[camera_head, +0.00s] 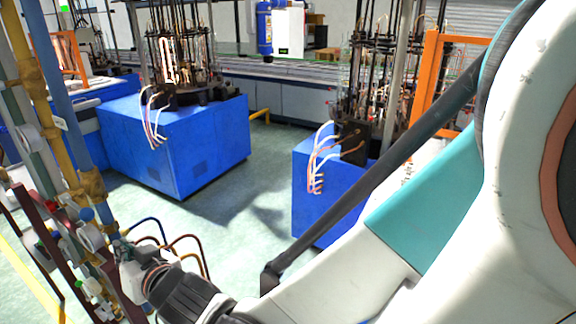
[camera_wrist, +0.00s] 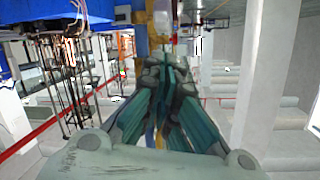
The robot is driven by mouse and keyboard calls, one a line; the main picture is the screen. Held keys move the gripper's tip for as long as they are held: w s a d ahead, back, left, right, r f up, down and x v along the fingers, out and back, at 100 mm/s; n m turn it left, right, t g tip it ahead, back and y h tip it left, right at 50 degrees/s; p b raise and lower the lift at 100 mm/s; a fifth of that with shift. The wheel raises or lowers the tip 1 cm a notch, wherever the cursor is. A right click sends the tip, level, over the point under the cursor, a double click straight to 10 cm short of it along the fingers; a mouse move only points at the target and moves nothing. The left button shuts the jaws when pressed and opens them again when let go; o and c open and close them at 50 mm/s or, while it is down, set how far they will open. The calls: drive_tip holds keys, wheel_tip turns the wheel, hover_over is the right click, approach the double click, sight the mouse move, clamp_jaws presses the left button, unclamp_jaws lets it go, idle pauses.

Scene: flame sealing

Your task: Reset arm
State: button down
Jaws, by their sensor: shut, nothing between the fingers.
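My gripper (camera_head: 122,252) is at the lower left of the head view, at the end of my white and teal arm. In the wrist view its fingers (camera_wrist: 168,68) come together and hold nothing. In the head view the fingertips appear close to a blue and yellow pipe (camera_head: 78,130) and its fittings. I cannot tell whether they touch it. Part of the gripper is hidden behind its own wrist.
A rack with valves (camera_head: 62,262) stands at the lower left, with dark and red hoses beside my gripper. Two blue machine cabinets (camera_head: 190,145) (camera_head: 318,215) carry black rods and pale hoses. Green floor (camera_head: 245,205) is clear between them. An orange frame (camera_head: 428,80) stands at right.

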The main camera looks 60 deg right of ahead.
drive_tip(key=shift+s, duration=0.15)
drive_tip(key=s+a+f+n+g+y, duration=0.1)
drive_tip(key=s+a+n+g, duration=0.2)
drive_tip(key=s+g, duration=0.5)
drive_tip(key=s+n, duration=0.1)
drive_tip(key=s, duration=0.3)
drive_tip(key=shift+f+y, duration=0.25)
drive_tip(key=shift+y, duration=0.05)
idle(0.3)
